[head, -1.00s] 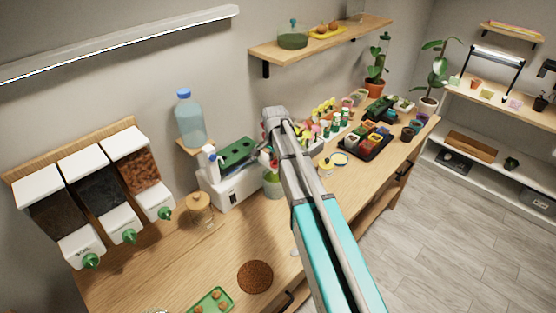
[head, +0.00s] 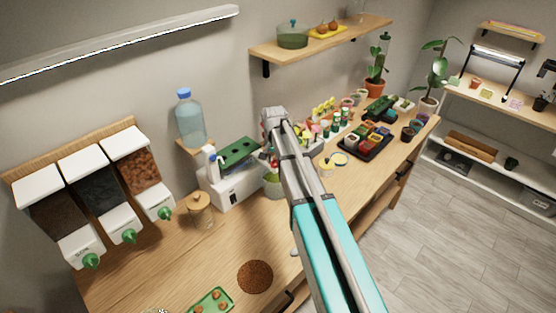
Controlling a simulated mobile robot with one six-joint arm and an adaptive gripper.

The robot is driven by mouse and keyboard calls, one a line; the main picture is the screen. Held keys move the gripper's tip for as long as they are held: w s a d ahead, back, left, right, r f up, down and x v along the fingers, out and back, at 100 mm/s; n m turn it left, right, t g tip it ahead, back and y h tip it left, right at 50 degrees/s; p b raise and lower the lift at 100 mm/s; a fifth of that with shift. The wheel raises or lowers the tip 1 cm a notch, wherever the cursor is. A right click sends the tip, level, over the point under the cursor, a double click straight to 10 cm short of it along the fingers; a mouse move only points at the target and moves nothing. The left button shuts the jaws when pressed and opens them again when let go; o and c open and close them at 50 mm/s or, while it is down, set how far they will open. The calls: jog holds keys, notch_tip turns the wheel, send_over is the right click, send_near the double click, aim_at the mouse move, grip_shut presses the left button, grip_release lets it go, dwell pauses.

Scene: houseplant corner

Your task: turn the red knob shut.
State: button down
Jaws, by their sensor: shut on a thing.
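The white dispenser (head: 231,187) with a green top stands on the wooden bench, near the middle of the head view. A small red patch, the red knob (head: 273,161), shows at its right end, beside my arm. My gripper (head: 270,150) is at this end of the dispenser, shut on the red knob. My wrist and forearm hide most of the fingers and the knob, so the knob's angle cannot be read. A pale green pot (head: 273,187) stands just below the knob, partly behind my arm.
A blue-capped bottle (head: 189,119) stands behind the dispenser, and a cork-lidded jar (head: 200,211) to its left. Bins with green knobs (head: 124,236) hang at the left. A brown round mat (head: 255,277) lies in front. Small pots and a black tray (head: 366,147) crowd the right.

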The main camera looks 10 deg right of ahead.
jog(key=shift+a, duration=0.1)
dwell(0.7)
jog(key=shift+c, duration=1.3)
grip_release()
